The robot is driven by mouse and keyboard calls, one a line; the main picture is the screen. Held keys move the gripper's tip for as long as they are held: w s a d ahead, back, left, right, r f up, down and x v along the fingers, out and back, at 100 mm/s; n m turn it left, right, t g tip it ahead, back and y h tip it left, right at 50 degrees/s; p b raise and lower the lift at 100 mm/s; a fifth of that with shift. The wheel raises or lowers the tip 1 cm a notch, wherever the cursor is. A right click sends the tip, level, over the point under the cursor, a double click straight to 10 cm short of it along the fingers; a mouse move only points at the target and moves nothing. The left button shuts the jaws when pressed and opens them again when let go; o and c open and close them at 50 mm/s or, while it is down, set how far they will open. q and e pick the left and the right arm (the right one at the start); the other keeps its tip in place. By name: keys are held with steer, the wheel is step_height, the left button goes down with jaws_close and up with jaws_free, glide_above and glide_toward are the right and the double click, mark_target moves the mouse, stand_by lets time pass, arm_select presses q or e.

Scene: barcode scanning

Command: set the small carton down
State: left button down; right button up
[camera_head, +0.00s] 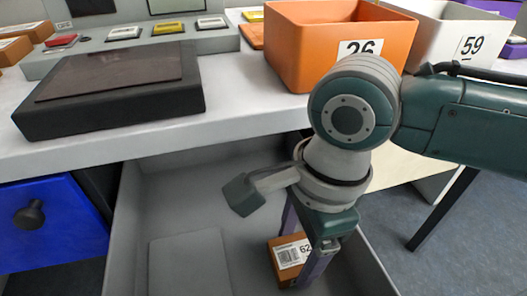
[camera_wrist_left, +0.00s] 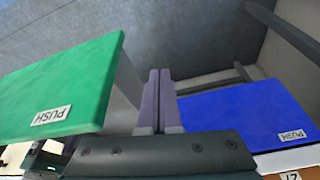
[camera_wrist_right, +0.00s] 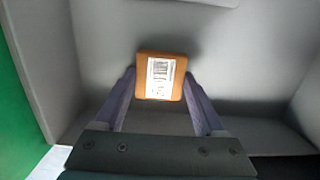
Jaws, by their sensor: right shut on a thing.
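The small carton (camera_head: 291,253) is orange-brown with a white barcode label. It is inside the grey open bin (camera_head: 190,205) below the table, towards its right side. My right gripper (camera_head: 306,262) reaches down into the bin and is shut on the carton. In the right wrist view the carton (camera_wrist_right: 162,77) sits between the two purple fingertips, label facing the camera. I cannot tell whether its underside touches the bin floor. My left gripper (camera_wrist_left: 160,100) shows only in the left wrist view; its fingers are together with nothing between them.
On the white table (camera_head: 225,115) stand a dark flat pad (camera_head: 110,90), an orange box marked 26 (camera_head: 320,45) and a white box marked 59 (camera_head: 450,40). A blue drawer front (camera_head: 50,225) is left of the bin. Green (camera_wrist_left: 70,85) and blue (camera_wrist_left: 240,120) PUSH panels flank my left gripper.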

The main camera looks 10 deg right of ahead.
mark_target(305, 251)
steer(key=o, duration=1.5)
steer(key=shift+f, duration=0.1)
steer(key=shift+d+r+p, duration=0.25)
steer(key=shift+r+p, duration=0.75)
steer(key=shift+r, duration=1.05)
steer(key=shift+d+r+p, duration=0.2)
steer(key=shift+r+p, duration=0.8)
steer(key=shift+r, duration=1.05)
steer(key=shift+d+r+p, duration=0.25)
steer(key=shift+r+p, duration=0.75)
steer(key=shift+r, duration=1.05)
